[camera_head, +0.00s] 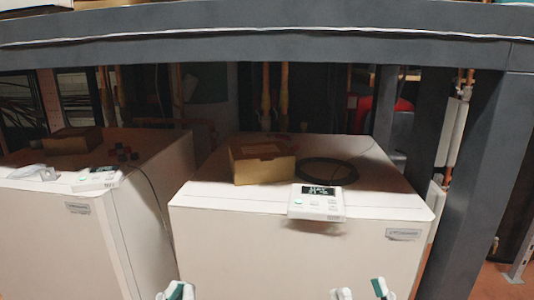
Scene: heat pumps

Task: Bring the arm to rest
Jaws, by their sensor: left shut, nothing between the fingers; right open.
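My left gripper (176,291) shows at the bottom edge, left of centre. Its fingertips are together and hold nothing visible. My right gripper (361,292) shows at the bottom edge, right of centre. Its two fingertips are apart, with only the white front behind the gap. Only the tips of both grippers are in view. Both appear in front of the lower part of the white heat pumps, and the arms behind them are out of view.
A white heat pump (290,250) carries a cardboard box (262,163), a black cable coil (328,171) and a control panel (316,202). A second heat pump (55,235) stands left. A grey beam (270,45) crosses above; a grey post (475,180) stands right.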

